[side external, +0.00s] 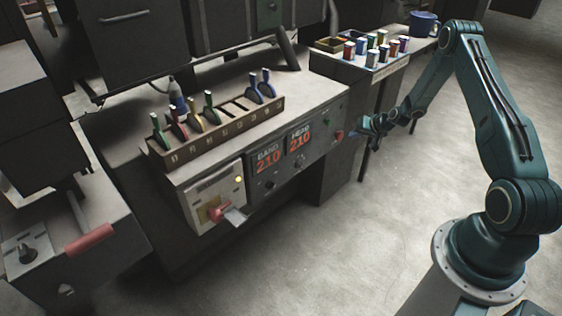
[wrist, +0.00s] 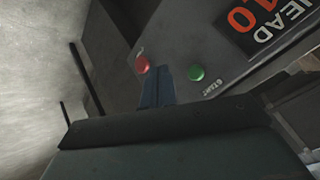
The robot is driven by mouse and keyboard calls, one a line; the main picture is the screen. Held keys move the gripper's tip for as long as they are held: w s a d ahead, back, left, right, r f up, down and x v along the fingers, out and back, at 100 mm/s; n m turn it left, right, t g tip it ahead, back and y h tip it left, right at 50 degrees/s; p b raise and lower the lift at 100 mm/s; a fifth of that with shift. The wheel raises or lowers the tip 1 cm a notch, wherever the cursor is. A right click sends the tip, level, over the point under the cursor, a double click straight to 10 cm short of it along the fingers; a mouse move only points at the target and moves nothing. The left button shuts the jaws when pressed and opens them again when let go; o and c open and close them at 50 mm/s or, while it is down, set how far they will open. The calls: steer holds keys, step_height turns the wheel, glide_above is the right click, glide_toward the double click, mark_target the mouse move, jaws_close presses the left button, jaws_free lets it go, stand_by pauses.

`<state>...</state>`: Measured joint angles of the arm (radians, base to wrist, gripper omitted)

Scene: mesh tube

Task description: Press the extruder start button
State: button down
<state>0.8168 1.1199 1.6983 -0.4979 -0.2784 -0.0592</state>
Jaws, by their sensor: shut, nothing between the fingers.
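The green start button (wrist: 196,72) is on the dark panel in the wrist view, beside a label (wrist: 209,87) reading START. A red button (wrist: 142,64) is to its left in that view. My gripper's shut fingers (wrist: 158,80) appear between the two buttons and hold nothing. In the side view, my gripper (side external: 366,128) is near the right end of the control panel, just right of the red button (side external: 339,135). I cannot tell from these views whether the fingertips touch the panel.
Displays reading 210 (side external: 269,160) sit left of the buttons. A tool rack (side external: 226,133) stands on top. The floor in front is clear.

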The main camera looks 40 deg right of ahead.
mark_target(330, 124)
steer(key=w, duration=0.7)
steer(key=shift+w, duration=0.15)
steer(key=shift+w, duration=1.3)
stand_by(3.8)
steer(key=shift+s, duration=1.25)
steer(key=shift+s, duration=0.15)
steer(key=shift+s, duration=2.4)
